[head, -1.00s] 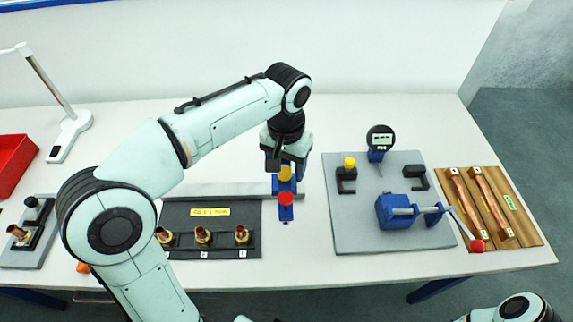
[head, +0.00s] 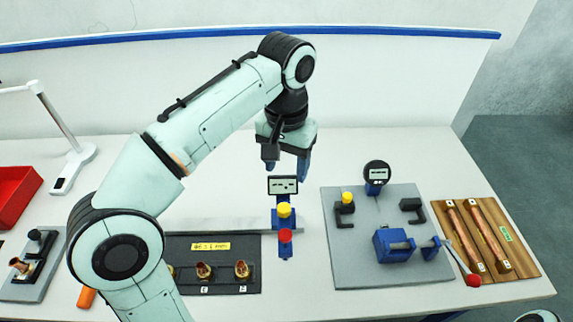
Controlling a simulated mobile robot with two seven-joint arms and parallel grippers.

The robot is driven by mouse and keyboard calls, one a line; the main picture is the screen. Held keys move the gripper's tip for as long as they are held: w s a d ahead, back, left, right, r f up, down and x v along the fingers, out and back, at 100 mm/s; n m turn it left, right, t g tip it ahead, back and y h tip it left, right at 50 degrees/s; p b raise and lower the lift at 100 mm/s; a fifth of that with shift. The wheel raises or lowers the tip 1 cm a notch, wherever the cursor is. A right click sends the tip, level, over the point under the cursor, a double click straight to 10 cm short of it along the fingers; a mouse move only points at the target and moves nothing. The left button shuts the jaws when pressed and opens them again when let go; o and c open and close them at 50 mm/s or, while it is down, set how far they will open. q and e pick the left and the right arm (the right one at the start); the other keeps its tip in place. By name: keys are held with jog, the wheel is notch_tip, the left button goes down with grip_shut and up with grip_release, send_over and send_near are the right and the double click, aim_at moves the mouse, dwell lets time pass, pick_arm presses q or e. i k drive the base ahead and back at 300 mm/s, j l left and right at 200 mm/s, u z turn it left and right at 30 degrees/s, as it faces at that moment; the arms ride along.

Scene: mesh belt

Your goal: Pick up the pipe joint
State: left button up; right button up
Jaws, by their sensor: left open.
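Several copper-coloured pipe joints are in view. One (head: 203,271) and another (head: 241,269) stand in the black tray (head: 222,286), and a third at its left end is mostly hidden by my left arm. Another pipe joint (head: 20,265) sits in a small grey fixture (head: 38,283) at the far left. My left gripper (head: 287,168) is open and empty, pointing down. It is in the air above and behind the blue gauge, apart from all the pipe joints. My right gripper is not in view; only a bit of its arm shows at the bottom right.
The blue gauge (head: 284,218) with yellow and red knobs stands right of the tray. A grey plate (head: 345,262) with a dial gauge and blue vice, and a wooden board (head: 511,253) with copper pipes, lie right. A red bin (head: 15,198) and lamp stand (head: 73,167) are left.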

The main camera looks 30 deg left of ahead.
aim_at(242, 271)
jog(key=k+l, duration=0.8)
